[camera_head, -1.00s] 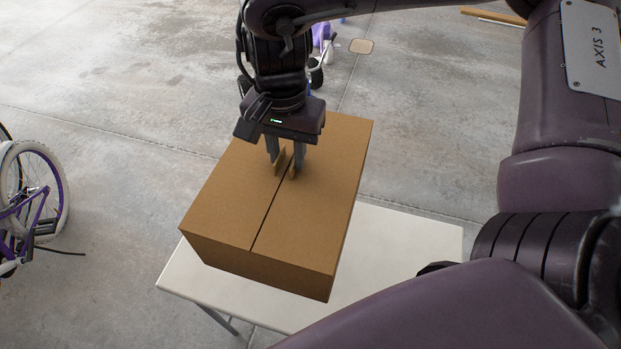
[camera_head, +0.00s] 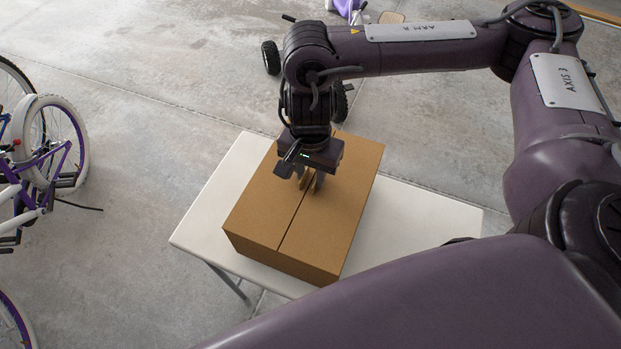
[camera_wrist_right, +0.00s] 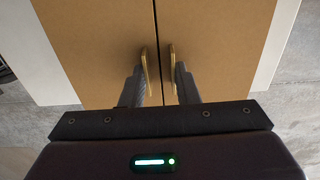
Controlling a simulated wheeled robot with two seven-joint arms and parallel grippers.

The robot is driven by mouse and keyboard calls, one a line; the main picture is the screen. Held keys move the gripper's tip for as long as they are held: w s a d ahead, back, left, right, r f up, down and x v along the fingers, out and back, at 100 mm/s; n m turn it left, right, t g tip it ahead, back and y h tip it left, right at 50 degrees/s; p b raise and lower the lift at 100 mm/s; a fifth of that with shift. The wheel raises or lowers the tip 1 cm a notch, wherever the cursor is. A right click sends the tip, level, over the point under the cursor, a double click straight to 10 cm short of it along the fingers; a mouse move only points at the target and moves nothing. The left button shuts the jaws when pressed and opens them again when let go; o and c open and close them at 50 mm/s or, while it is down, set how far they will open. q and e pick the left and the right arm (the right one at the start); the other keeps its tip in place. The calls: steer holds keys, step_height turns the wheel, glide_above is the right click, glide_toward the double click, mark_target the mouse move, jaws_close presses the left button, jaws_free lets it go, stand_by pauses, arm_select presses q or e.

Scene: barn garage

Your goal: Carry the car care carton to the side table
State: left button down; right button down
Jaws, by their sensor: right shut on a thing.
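The car care carton (camera_head: 335,215), a plain brown box with a dark seam along its top, is upright over the white side table (camera_head: 425,212). It looks to rest on the tabletop, but I cannot tell whether a small gap is left under it. My right gripper (camera_head: 308,184) points down at the middle of the carton's top. In the right wrist view, its fingers (camera_wrist_right: 158,72) stand on either side of the seam, shut on the carton (camera_wrist_right: 95,45). What they pinch is hard to see. My left gripper is not in view.
Bare tabletop shows around the carton, most of it to the right. A purple and white bicycle (camera_head: 48,160) stands on the concrete floor at the left. A purple wheeled toy (camera_head: 345,8) is partly hidden behind my right arm at the top.

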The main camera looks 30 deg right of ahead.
steer(key=shift+f, duration=1.35)
steer(key=shift+f+b, duration=0.15)
steer(key=shift+b, duration=0.15)
steer(key=c, duration=1.1)
jaws_free()
steer(key=shift+r, duration=0.45)
step_height(320, 180, up, 12)
steer(key=p, duration=0.1)
steer(key=shift+f+p, duration=0.25)
steer(key=shift+p, duration=0.1)
